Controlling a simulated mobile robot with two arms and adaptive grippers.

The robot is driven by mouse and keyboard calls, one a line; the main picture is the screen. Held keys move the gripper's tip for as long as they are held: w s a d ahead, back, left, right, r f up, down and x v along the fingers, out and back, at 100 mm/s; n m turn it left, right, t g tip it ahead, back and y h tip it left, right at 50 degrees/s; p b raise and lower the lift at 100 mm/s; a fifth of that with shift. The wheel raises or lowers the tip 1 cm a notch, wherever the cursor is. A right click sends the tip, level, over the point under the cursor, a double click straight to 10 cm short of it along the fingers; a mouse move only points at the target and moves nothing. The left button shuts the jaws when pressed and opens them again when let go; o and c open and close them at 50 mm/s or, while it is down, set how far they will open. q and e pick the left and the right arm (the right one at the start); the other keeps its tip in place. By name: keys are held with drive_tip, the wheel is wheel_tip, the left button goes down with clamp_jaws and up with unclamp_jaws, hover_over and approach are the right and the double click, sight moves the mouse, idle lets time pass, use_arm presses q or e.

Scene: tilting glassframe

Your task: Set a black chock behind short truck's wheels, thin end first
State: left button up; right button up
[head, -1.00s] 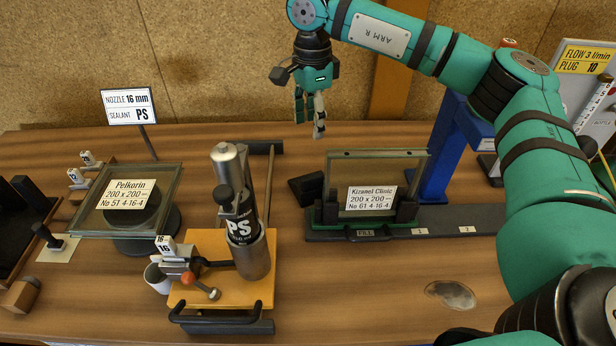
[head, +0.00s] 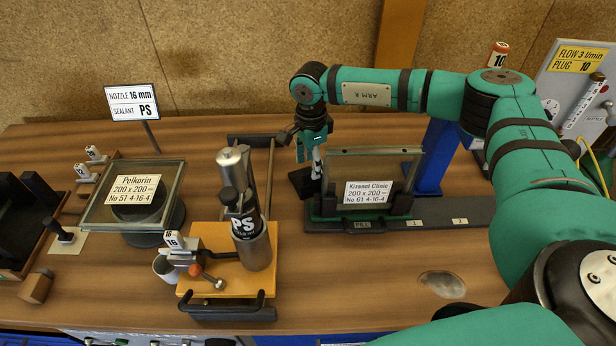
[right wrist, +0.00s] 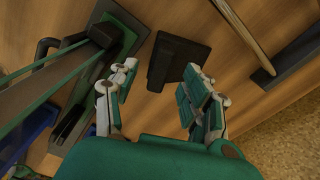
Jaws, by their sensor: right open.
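The black chock (head: 302,183) lies on the wooden table left of the glass frame's stand. In the right wrist view the black chock (right wrist: 176,60) shows as a dark block with a wider slab at one end, lying between and beyond the finger tips. My right gripper (head: 310,158) is above the chock, pointing down, and hides part of it. In its wrist view the right gripper (right wrist: 160,92) is open and empty, with a finger on each side of the chock. I cannot tell which thing is the short truck; no wheels show clearly. My left gripper is out of view.
An orange-topped base (head: 215,276) with a PS canister (head: 252,240) stands left.

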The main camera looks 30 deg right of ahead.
sight(310, 170)
drive_tip(key=shift+w+f+p, duration=0.1)
drive_tip(key=shift+f+p, duration=0.5)
drive_tip(key=shift+f, duration=1.4)
clamp_jaws()
drive_tip(key=shift+r, duration=0.1)
